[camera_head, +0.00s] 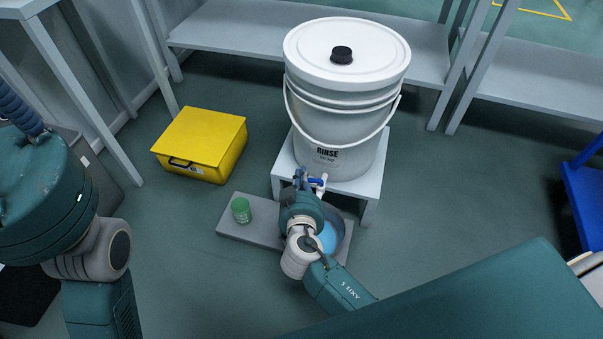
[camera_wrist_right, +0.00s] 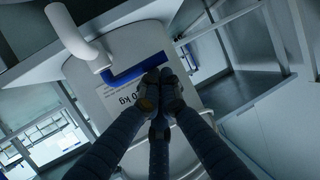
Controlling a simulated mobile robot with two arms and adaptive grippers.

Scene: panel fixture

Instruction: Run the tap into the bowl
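A white lidded bucket (camera_head: 343,100) marked RINSE stands on a white stand (camera_head: 357,188). Its tap has a blue lever (camera_head: 317,183), which also shows in the wrist view (camera_wrist_right: 135,67) beside the white spout (camera_wrist_right: 82,42). A grey bowl (camera_head: 344,226) with light blue inside sits below the tap, partly hidden by my right arm; I cannot tell whether water is running. My right gripper (camera_head: 301,180) is at the tap. In the wrist view its fingertips (camera_wrist_right: 161,90) are together at the lever's free end, overlapping it. My left gripper is out of view.
A grey slab (camera_head: 262,219) on the floor carries a green-lidded jar (camera_head: 241,210) left of the bowl. A yellow case (camera_head: 202,140) lies farther left. Grey shelving (camera_head: 235,30) runs along the back. Open floor lies right of the stand.

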